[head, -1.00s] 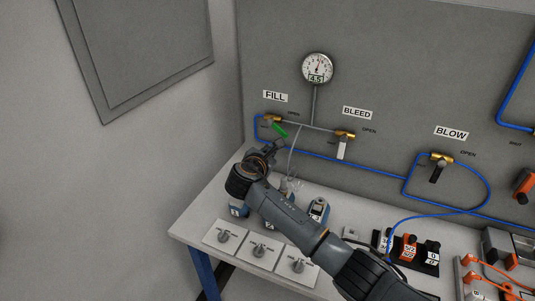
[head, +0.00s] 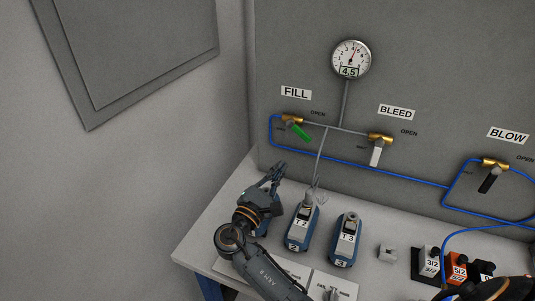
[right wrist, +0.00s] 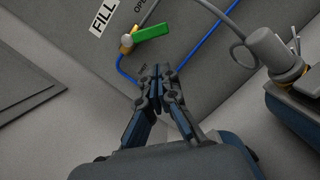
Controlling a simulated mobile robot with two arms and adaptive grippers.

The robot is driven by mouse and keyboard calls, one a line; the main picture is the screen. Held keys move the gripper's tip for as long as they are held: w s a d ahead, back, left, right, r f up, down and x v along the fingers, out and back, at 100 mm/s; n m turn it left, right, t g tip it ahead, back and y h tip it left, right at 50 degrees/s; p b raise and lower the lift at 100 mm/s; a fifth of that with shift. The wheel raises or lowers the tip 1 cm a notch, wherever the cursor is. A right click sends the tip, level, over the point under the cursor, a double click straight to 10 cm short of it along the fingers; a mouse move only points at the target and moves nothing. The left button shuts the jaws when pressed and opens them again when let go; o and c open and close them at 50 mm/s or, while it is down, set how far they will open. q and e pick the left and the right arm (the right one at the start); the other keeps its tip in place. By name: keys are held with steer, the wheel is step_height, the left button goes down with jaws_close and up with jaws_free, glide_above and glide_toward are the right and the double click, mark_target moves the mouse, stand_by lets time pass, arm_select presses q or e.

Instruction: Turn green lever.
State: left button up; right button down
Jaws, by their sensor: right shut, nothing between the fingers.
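The green lever (head: 300,132) sits on the brass FILL valve (head: 291,119) on the grey wall panel. It slants down to the right from the valve. In the right wrist view the green lever (right wrist: 153,33) lies just beyond the fingertips, with a gap between. My right gripper (head: 276,172) is below and a little left of the lever in the head view, above the bench top. It is shut and empty, and its fingers (right wrist: 157,75) point toward the panel. My left gripper is not in view.
A blue hose (head: 340,164) runs along the panel below the valves. The BLEED valve's white lever (head: 376,153) is to the right. Two blue units (head: 301,228) (head: 345,240) stand on the bench (head: 212,232) right of my right gripper. A gauge (head: 351,59) hangs above.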

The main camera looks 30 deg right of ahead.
mark_target(299, 131)
arm_select(q)
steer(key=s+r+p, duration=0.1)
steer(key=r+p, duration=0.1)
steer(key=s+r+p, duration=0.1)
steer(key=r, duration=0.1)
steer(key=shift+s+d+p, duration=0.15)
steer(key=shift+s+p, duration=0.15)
steer(key=shift+p, duration=0.1)
arm_select(e)
steer(key=w+d+r+n, duration=0.1)
steer(key=w+d, duration=0.3)
steer(key=d, duration=0.4)
steer(key=shift+w+r, duration=0.25)
steer(key=shift+r, duration=0.3)
